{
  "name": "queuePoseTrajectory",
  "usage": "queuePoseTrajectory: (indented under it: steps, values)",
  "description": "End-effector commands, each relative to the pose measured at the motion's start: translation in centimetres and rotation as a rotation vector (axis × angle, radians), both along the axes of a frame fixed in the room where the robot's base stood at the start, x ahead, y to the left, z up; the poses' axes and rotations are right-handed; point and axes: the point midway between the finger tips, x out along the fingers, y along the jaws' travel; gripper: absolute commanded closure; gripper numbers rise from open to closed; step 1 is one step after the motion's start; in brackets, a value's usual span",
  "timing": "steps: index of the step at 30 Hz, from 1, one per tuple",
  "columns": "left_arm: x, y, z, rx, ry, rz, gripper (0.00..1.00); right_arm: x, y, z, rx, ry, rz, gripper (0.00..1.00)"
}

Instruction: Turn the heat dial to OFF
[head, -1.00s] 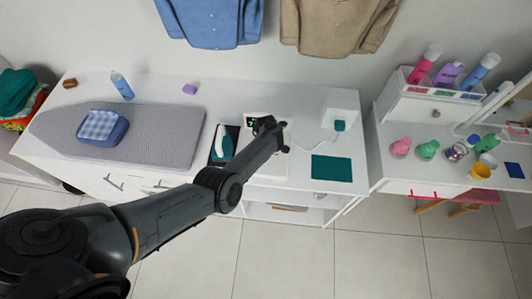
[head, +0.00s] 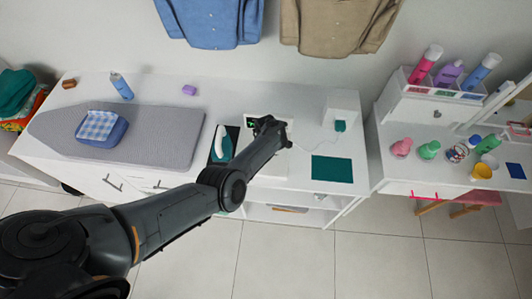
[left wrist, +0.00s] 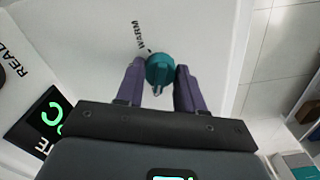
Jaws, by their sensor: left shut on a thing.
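The teal heat dial (left wrist: 159,68) sits on a white panel in the left wrist view. The word WARM (left wrist: 143,38) is printed just above it, with a small dark mark between them. My left gripper (left wrist: 160,82) has one purple finger on each side of the dial and is shut on it. The dial's raised grip lies between the fingers. No OFF label is readable. In the head view my left gripper (head: 270,128) is over the white unit on the worktop, and the arm hides the dial. My right gripper is not in view.
A lit green display (left wrist: 50,113) is on the panel left of the dial. The teal-handled iron (head: 221,146) stands left of my gripper, beside the ironing board (head: 165,130). A green mat (head: 332,169) and a white box (head: 340,107) are to the right.

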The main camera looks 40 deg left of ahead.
Motion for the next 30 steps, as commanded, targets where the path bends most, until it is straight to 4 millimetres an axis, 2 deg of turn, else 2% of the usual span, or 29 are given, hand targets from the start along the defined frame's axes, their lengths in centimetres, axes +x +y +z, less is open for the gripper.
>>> queuePoseTrajectory:
  steps: [1, 2, 6, 7, 15, 19, 23, 30]
  values:
    - [0.0, 0.1, 0.0, 0.001, 0.000, 0.002, 0.93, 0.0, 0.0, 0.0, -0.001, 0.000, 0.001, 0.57]
    - [0.0, 0.1, 0.0, 0.001, 0.000, 0.002, 0.61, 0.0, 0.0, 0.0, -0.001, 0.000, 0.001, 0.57]
    - [0.0, 0.0, 0.0, 0.000, 0.000, 0.001, 0.40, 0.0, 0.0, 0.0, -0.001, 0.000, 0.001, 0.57]
    - [0.0, 0.0, 0.0, 0.000, 0.000, 0.001, 0.37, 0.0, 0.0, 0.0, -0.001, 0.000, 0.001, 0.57]
    - [0.0, 0.0, 0.1, 0.000, 0.000, 0.000, 0.37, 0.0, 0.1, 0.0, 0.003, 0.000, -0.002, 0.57]
    - [0.0, 0.0, 0.8, 0.000, -0.001, 0.000, 0.37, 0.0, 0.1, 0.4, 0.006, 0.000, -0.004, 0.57]
    - [0.1, 0.0, 2.5, 0.000, -0.002, 0.001, 0.37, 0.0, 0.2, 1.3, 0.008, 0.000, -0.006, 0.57]
    - [0.0, 0.0, 6.6, 0.001, -0.001, 0.000, 0.37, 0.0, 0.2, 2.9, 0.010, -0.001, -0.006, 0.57]
